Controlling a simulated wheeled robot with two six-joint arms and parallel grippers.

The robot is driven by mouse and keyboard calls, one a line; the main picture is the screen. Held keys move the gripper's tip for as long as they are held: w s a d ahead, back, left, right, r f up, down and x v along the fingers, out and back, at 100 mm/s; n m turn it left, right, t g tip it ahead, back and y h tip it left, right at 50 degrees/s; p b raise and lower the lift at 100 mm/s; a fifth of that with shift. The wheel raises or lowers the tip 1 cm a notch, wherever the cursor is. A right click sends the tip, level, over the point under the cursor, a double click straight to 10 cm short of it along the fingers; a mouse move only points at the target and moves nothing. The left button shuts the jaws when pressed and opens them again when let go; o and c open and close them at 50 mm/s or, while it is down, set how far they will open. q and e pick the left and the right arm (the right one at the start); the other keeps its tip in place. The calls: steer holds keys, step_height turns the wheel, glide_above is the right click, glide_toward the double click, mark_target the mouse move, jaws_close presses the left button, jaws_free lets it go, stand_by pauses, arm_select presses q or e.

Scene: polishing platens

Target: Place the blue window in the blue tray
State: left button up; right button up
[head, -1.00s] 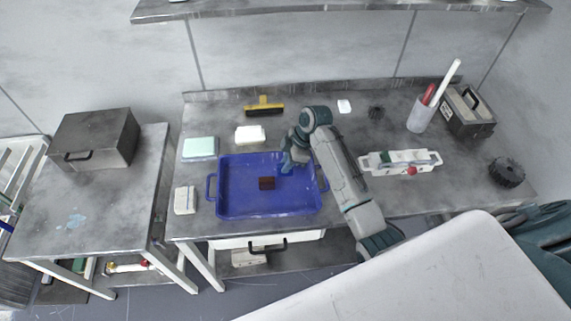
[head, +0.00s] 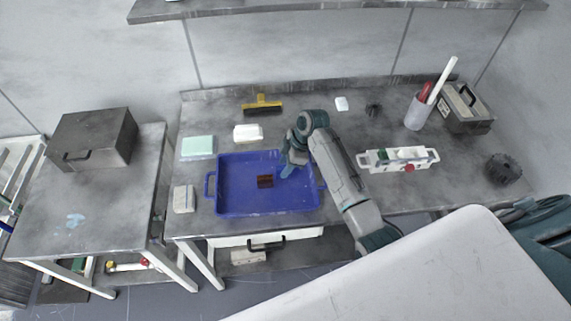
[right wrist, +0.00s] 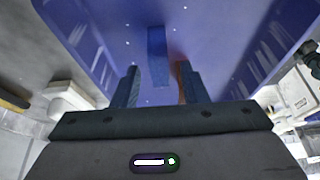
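The blue tray (head: 232,203) stands on the front left of the bench. My right gripper (head: 286,172) is low over the right half of the tray. In the right wrist view my right gripper (right wrist: 160,80) has its fingers apart. A narrow blue piece, seemingly the blue window (right wrist: 157,55), shows between and beyond the fingertips against the tray floor, with gaps to both fingers. In the head view I cannot tell it apart from the tray and fingers. A dark red window (head: 265,181) lies in the tray, left of the gripper. My left gripper is not in view.
A pale green block (head: 198,146) and two white blocks (head: 248,133) (head: 184,199) lie around the tray. A yellow-handled scraper (head: 263,106) lies behind it. A white fixture (head: 398,159), a pen cup (head: 417,112) and a dark toolbox (head: 465,108) stand to the right.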

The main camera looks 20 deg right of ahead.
steer(key=b+v, duration=0.3)
steer(key=v, duration=0.9)
steer(key=shift+a, duration=0.1)
